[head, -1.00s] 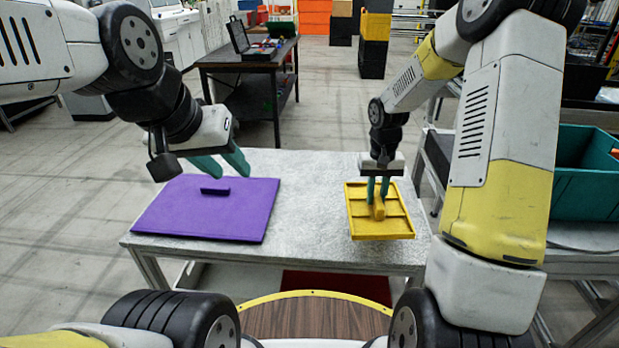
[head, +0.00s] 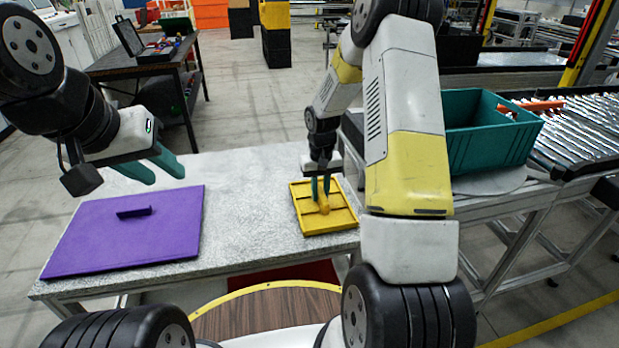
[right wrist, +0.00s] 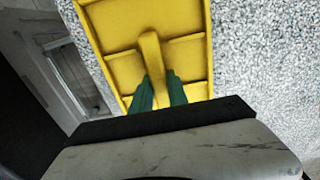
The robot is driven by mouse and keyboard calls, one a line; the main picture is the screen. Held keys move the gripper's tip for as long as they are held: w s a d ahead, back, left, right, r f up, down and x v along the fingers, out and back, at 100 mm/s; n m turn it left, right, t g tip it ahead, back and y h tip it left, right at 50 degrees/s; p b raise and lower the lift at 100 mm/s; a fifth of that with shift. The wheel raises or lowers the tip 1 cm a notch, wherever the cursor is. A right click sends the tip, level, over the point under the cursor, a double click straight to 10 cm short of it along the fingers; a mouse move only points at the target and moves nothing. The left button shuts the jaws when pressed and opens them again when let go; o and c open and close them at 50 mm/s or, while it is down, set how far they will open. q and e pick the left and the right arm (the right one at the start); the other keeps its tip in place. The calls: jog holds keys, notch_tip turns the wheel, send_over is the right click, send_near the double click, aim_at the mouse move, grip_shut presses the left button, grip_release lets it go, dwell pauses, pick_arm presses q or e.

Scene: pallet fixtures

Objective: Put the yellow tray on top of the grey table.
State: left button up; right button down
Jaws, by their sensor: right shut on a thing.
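The yellow tray (head: 312,226) is at the right end of the speckled grey table (head: 245,200), near its front and right edges. It looks flat and level, but I cannot tell whether it touches the top or hangs just above it. My right gripper (head: 320,196) points down and is shut on the tray's raised middle handle. In the right wrist view the green fingers (right wrist: 159,80) sit on both sides of the handle of the yellow tray (right wrist: 192,52). My left gripper (head: 170,172) is empty, its fingers apart, above the back of the purple board.
A purple board (head: 90,238) with a small handle lies on the table's left part. The table middle is clear. A teal crate (head: 490,140) stands on a stand to the right, beside a roller conveyor (head: 590,135). A dark workbench (head: 140,68) is behind left.

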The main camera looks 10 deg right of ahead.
jog(key=c, duration=1.3)
grip_release()
jog(key=shift+f, duration=0.1)
notch_tip(320, 180, up, 12)
notch_tip(320, 180, up, 9)
jog(key=t, duration=0.2)
send_over(320, 190)
jog(key=s, duration=0.5)
jog(key=s+a+r+t, duration=0.1)
jog(key=s+r, duration=0.2)
jog(key=s, duration=0.4)
jog(key=s+a+r+t+y, duration=0.1)
jog(key=s+r, duration=0.2)
jog(key=s, duration=0.4)
jog(key=s+a+r+t+y, duration=0.1)
jog(key=s+r+t, duration=0.1)
jog(key=s, duration=0.5)
jog(key=shift+a+r, duration=0.4)
jog(key=shift+r, duration=0.4)
